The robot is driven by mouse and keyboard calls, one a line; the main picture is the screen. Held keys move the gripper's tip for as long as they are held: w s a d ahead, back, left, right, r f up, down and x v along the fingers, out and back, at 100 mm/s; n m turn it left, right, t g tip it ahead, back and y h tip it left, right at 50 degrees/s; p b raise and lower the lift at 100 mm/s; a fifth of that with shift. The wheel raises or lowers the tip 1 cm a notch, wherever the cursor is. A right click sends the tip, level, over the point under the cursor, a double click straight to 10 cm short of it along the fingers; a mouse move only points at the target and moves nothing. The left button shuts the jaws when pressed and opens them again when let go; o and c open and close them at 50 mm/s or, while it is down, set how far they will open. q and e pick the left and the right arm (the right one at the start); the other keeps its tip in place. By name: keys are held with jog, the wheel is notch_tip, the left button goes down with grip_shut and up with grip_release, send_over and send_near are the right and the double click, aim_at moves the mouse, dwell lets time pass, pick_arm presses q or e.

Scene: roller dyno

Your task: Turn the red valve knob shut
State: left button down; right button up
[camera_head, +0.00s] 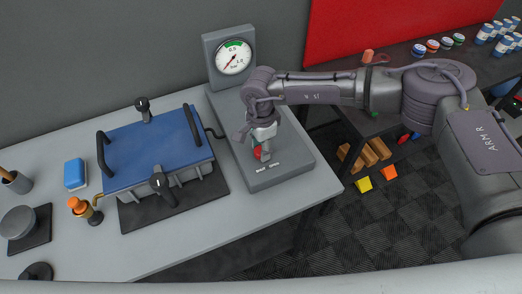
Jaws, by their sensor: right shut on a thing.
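The red valve knob (257,153) sits on top of the grey valve box (285,178) at the right end of the table. Only a small part of its red edge shows. My right gripper (262,148) points down over the knob and is shut on it, hiding most of it. Small white marks lie on the box in front of the knob. My left gripper is not in view.
A blue-lidded press (155,150) with black handles stands left of the box. A blue sponge (75,173), an orange-topped item (79,206) and a round grey weight (18,222) lie farther left. The table's front is clear. A dark shelf (400,62) stands at the right.

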jog(key=m+b, duration=1.1)
jog(key=shift+f, duration=0.25)
jog(key=shift+r+m+b, duration=0.2)
jog(key=shift+m+b, duration=1.4)
jog(key=shift+m, duration=0.4)
jog(key=o, duration=1.1)
jog(key=shift+o, duration=0.2)
jog(key=shift+r, duration=0.1)
notch_tip(320, 180, up, 12)
